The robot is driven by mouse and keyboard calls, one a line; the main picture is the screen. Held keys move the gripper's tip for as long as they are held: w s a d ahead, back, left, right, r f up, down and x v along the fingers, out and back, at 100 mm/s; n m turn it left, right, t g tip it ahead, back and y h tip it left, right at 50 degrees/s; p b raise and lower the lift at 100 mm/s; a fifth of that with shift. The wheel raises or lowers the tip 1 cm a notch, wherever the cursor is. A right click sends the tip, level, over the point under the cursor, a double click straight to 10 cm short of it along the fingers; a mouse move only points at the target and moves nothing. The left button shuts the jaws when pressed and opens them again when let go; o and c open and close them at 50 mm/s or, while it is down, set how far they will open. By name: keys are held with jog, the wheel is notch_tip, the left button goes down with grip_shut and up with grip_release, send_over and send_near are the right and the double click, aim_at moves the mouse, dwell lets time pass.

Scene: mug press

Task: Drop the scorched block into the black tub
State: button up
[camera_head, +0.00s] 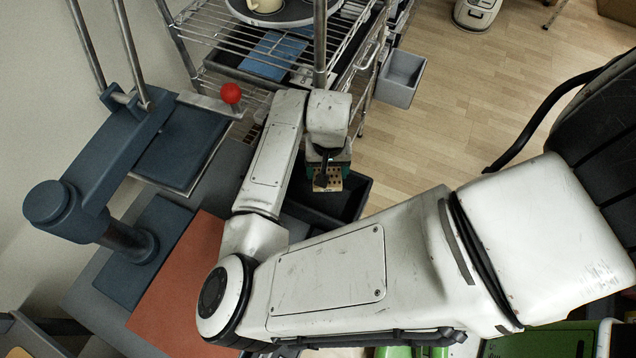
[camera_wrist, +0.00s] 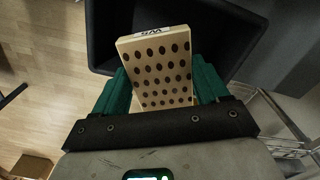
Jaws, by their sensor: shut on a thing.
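The scorched block (camera_wrist: 158,66) is a pale wooden piece with rows of dark burnt spots and a dark-lettered label on its end. My gripper (camera_wrist: 162,88) is shut on it, with a green finger on each side. In the wrist view the block shows against the opening of the black tub (camera_wrist: 98,40). In the head view the block (camera_head: 330,181) hangs below my wrist, over or just in front of the black tub (camera_head: 357,199). My arm hides part of the tub. I cannot tell the height of the block above it.
A blue-grey press (camera_head: 108,180) with a red-knobbed lever (camera_head: 231,93) stands at the left beside an orange mat (camera_head: 180,285). A wire rack (camera_head: 230,42) is behind, with a grey bin (camera_head: 402,78) on its side.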

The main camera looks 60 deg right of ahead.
jog(key=o, duration=1.1)
jog(key=shift+r, duration=0.15)
notch_tip(320, 180, up, 11)
jog(key=shift+f+b, duration=0.2)
jog(key=shift+b, duration=0.25)
